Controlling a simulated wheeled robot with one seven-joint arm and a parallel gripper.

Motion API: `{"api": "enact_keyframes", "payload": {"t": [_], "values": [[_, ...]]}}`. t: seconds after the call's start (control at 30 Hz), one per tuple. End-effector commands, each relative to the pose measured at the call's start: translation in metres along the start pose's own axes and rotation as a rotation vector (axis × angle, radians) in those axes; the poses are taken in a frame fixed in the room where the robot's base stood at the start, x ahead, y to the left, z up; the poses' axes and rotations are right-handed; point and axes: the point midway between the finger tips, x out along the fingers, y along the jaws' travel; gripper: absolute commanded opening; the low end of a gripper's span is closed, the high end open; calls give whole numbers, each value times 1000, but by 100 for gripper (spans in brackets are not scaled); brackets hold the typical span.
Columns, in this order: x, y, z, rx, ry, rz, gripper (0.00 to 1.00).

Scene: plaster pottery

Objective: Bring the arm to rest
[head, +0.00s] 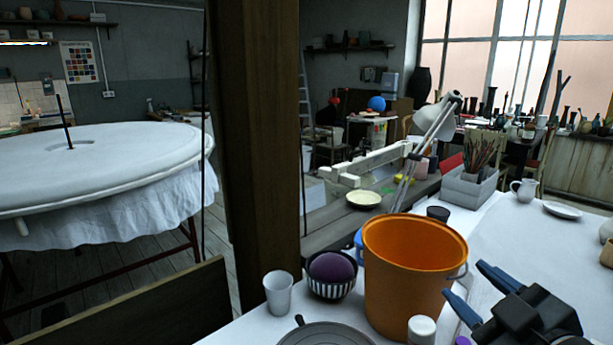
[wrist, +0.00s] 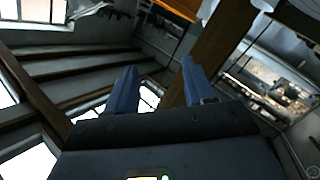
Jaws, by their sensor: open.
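My gripper (head: 463,278) is at the lower right of the head view, above the white table and just right of the orange bucket (head: 405,275). Its two blue fingers point up and to the left, spread apart. In the wrist view the fingers (wrist: 158,66) stand apart with nothing between them. Beyond them are dark beams, wall and windows, seen tilted. The rest of my arm is mostly out of view.
Beside the bucket stand a striped bowl (head: 331,289) with a purple ball (head: 331,266), a white cup (head: 278,293) and a white-lidded jar (head: 421,330). A wooden post (head: 258,150) rises at left. The white table (head: 505,245) is fairly clear behind my gripper.

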Motion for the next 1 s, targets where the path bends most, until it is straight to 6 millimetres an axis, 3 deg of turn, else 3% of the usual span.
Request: {"api": "enact_keyframes", "payload": {"t": [0.03,0.27,0.47,0.6,0.8,1.0], "values": [[-6,-18,2,79,-6,11,53],[-51,-76,25,377,-65,94,53],[-110,-122,50,551,-136,144,53],[-160,-147,66,624,-181,166,53],[-238,-163,83,667,-220,165,53],[-304,-158,89,662,-219,122,53]]}}
